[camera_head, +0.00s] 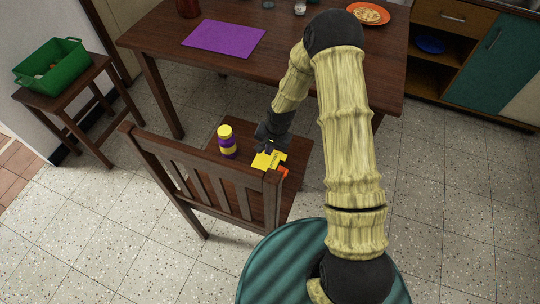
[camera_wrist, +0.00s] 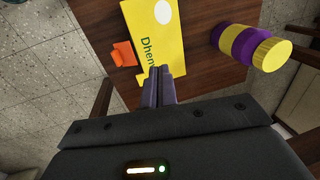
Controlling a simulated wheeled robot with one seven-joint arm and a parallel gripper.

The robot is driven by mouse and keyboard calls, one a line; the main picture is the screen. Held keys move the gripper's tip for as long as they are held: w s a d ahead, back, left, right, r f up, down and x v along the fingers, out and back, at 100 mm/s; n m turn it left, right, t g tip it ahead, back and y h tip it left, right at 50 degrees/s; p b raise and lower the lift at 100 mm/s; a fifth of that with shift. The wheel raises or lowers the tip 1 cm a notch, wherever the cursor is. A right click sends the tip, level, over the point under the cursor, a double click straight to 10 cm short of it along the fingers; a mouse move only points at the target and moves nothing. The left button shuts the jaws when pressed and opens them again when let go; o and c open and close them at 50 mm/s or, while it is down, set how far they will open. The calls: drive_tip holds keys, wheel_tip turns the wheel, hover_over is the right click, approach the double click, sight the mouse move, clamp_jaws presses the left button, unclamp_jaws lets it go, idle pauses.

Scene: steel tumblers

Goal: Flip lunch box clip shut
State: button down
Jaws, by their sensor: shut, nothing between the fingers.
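The yellow lunch box (camera_head: 270,160) lies on the seat of a wooden chair. In the wrist view its yellow top (camera_wrist: 160,42) shows a white oval and dark lettering. An orange clip (camera_head: 283,171) sticks out from one side; it also shows in the wrist view (camera_wrist: 123,54), left of the box, and I cannot tell its exact angle. My gripper (camera_head: 268,150) is over the box in the head view. In the wrist view my gripper (camera_wrist: 160,72) has its fingers together and empty, their tips over the box's lettered near part, right of the clip. I cannot tell whether they touch it.
A purple and yellow jar (camera_head: 227,142) stands beside the box on the chair seat (camera_head: 297,157). The chair back (camera_head: 205,180) rises at the near side. A table (camera_head: 160,42) with a purple mat (camera_head: 224,38) stands behind. A green basket (camera_head: 52,66) is on a stool.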

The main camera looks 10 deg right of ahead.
drive_tip(key=shift+d+r, duration=0.1)
drive_tip(key=shift+r, duration=0.75)
drive_tip(key=s+d+r+n+h, duration=0.1)
drive_tip(key=s+d+r+n, duration=0.1)
drive_tip(key=s+d+r, duration=0.3)
drive_tip(key=s+d+r+n+t, duration=0.1)
drive_tip(key=s+d+r+n, duration=0.2)
drive_tip(key=s+r, duration=0.9)
wheel_tip(320, 180, up, 6)
drive_tip(key=shift+d+f+t+h, duration=0.1)
drive_tip(key=shift+d+t+h, duration=0.25)
drive_tip(key=shift+d, duration=0.55)
drive_tip(key=shift+w, duration=0.1)
